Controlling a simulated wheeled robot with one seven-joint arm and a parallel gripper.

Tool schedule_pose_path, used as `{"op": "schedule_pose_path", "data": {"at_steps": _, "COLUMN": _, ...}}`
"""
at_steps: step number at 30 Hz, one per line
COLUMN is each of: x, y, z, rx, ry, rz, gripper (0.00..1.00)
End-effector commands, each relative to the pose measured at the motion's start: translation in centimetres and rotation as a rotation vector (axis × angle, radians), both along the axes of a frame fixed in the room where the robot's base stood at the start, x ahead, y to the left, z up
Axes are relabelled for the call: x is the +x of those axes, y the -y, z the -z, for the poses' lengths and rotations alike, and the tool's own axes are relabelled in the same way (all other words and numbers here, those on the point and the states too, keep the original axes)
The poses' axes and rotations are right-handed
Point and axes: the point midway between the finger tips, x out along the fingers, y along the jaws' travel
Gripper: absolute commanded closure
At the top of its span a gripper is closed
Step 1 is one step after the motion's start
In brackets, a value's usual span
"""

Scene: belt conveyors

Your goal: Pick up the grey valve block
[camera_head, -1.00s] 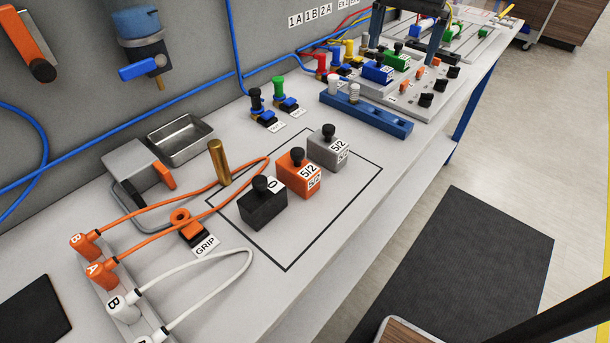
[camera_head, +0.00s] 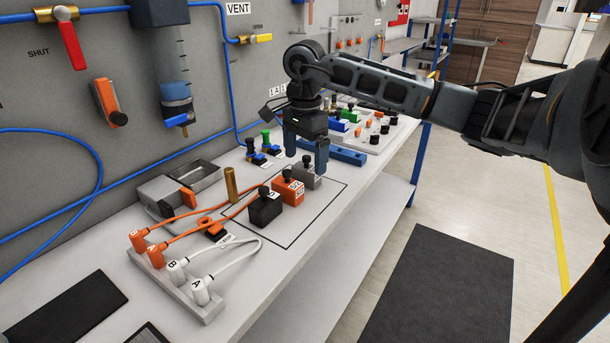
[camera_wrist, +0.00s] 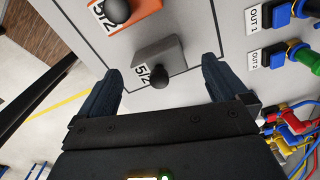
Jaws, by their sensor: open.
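The grey valve block (camera_head: 307,177) with a black knob stands upright on the bench, at the far end of a row of three inside a black outline. In the wrist view the grey valve block (camera_wrist: 160,56) shows between my two fingers, ahead of the fingertips, with a 5/2 label. My gripper (camera_head: 306,164) is open and above the block, its blue fingers on either side, partly hiding it in the head view. In the wrist view my gripper (camera_wrist: 160,75) is empty, and I see no contact with the block.
The orange valve block (camera_head: 288,190) stands close beside the grey one, with the black valve block (camera_head: 264,208) nearer. A blue rail (camera_head: 347,155) lies just beyond. Green and blue push fittings (camera_head: 266,141) stand to the left. A brass cylinder (camera_head: 231,185) and orange hoses stand nearby.

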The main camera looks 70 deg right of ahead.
Motion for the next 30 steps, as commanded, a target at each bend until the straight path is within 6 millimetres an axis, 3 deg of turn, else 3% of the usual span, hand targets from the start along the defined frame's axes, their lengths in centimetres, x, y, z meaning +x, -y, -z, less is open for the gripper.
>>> {"op": "schedule_pose_path", "data": {"at_steps": 9, "x": -0.3, "y": 0.0, "z": 3.9, "rx": 0.004, "ry": 0.000, "rz": 0.001, "gripper": 0.00}}
{"op": "schedule_pose_path", "data": {"at_steps": 18, "x": -0.3, "y": 0.0, "z": 4.4, "rx": 0.000, "ry": -0.001, "rz": -0.001, "gripper": 0.00}}
{"op": "schedule_pose_path", "data": {"at_steps": 30, "x": -0.3, "y": 0.0, "z": 4.3, "rx": 0.001, "ry": 0.000, "rz": -0.001, "gripper": 0.38}}
